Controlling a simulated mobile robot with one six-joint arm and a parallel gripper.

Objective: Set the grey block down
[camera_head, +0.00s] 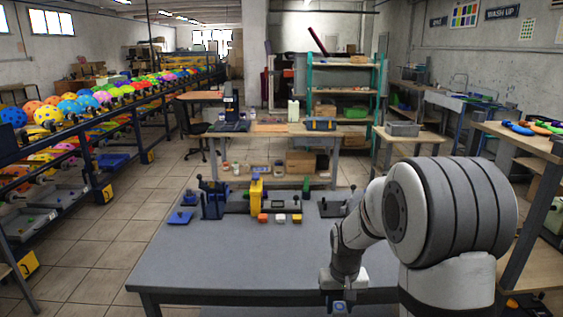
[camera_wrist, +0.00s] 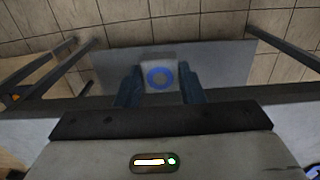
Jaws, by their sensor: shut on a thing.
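The two dark blue fingers press on the block's left and right sides in the wrist view. In the head view my gripper (camera_head: 338,299) hangs fingers-down at the front edge of the grey work table (camera_head: 230,250), right of the middle. The block (camera_head: 340,308) shows there only as a small patch between the fingers. I cannot tell its height or whether anything touches it from below.
On the table's back stand a blue press (camera_head: 213,200), a yellow holder (camera_head: 256,195), a blue plate (camera_head: 180,217) and a row of small orange and white blocks (camera_head: 280,218). The table's front half is clear.

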